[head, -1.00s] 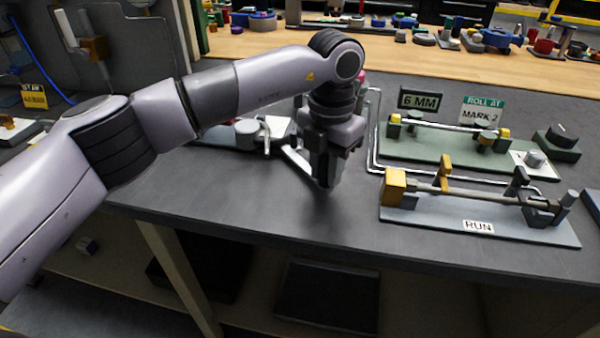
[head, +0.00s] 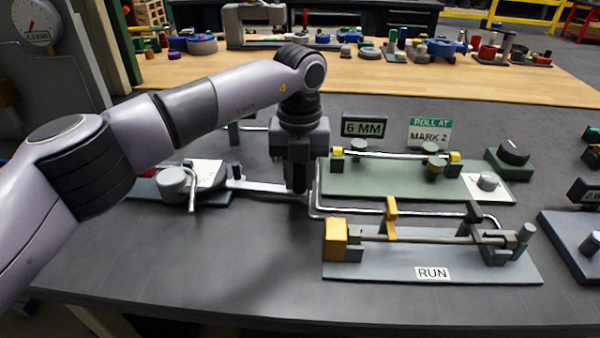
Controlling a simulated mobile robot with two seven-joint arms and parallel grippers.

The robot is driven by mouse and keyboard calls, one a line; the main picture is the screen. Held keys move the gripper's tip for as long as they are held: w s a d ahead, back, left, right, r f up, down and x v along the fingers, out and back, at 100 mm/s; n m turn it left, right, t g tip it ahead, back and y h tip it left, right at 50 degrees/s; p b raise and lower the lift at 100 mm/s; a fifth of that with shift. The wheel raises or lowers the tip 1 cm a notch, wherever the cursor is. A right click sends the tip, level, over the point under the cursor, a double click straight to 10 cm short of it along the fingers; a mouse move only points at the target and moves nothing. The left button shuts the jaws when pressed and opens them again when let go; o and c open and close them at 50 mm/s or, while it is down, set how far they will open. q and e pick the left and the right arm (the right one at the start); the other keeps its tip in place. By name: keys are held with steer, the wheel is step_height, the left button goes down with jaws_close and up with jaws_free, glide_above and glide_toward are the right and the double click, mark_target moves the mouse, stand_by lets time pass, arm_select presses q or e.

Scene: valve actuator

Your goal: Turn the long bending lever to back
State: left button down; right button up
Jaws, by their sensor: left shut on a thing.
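The long bending lever (head: 260,187) is a pale flat bar. It runs to the right from a small bending fixture (head: 215,198) with a grey round knob and a white plate. Its far end meets my left gripper (head: 299,188), which points straight down and is shut on it. The gripper's fingers partly hide that end of the lever. My right gripper is not in view.
A bent silver tube (head: 400,211) runs just right of my left gripper. The RUN fixture (head: 375,270) and the green fixture (head: 390,178) stand to the right. The dark bench in front of the lever is clear.

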arm_select(q)
steer(key=shift+w, duration=0.15)
steer(key=c, duration=0.9)
jaws_free()
step_height(320, 180, up, 7)
steer(key=shift+r, duration=0.15)
